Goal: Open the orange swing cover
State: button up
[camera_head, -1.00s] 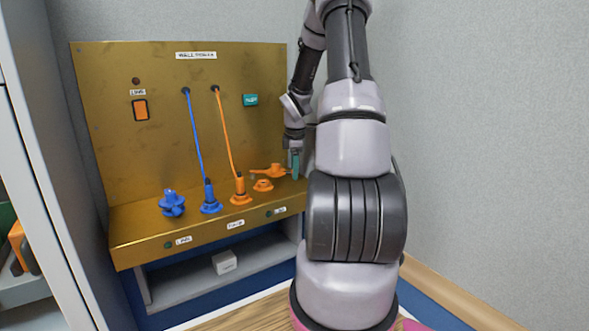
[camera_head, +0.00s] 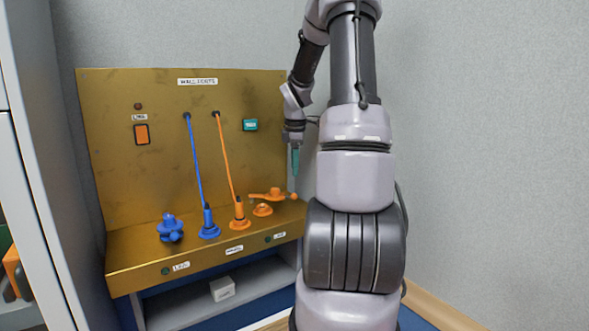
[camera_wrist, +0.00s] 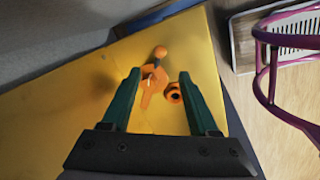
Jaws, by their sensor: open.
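The orange swing cover (camera_head: 272,194) lies on the ledge of the brass panel, towards its right end. It has a flat arm and a raised round hub. In the wrist view the cover (camera_wrist: 152,82) shows between and beyond my green fingers, with an orange ball-like knob (camera_wrist: 160,52) at its far end. An orange ring socket (camera_head: 263,209) sits just in front of the cover; it also shows near the right finger in the wrist view (camera_wrist: 173,93). My gripper (camera_head: 295,172) is open and empty, above the ledge and apart from the cover.
An orange plug (camera_head: 239,217) and a blue plug (camera_head: 208,224) with cables stand on the ledge left of the cover. A blue knobbed piece (camera_head: 170,228) is farther left. The brass back panel (camera_head: 160,100) rises behind. A white box (camera_head: 222,289) lies on the shelf below.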

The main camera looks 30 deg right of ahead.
aim_at(273, 196)
jog(key=shift+c, duration=0.9)
jog(key=a+n, duration=0.3)
jog(key=shift+s+a+h, duration=0.15)
jog(key=shift+a+h, duration=0.15)
grip_shut()
jog(key=a+n+h, duration=0.2)
jog(key=a+n, duration=0.3)
jog(key=n, duration=0.1)
jog(key=shift+g, duration=0.4)
jog(key=x, duration=0.6)
jog(key=s+x, duration=0.1)
jog(key=x, duration=0.2)
jog(key=shift+f, duration=0.45)
jog(key=d, duration=0.1)
jog(key=w+d, duration=0.1)
jog(key=shift+d+f, duration=0.15)
jog(key=shift+d, duration=0.15)
jog(key=shift+w+d+f, duration=0.1)
jog(key=shift+w+d, duration=0.15)
jog(key=shift+d, duration=0.35)
jog(key=shift+w, duration=0.1)
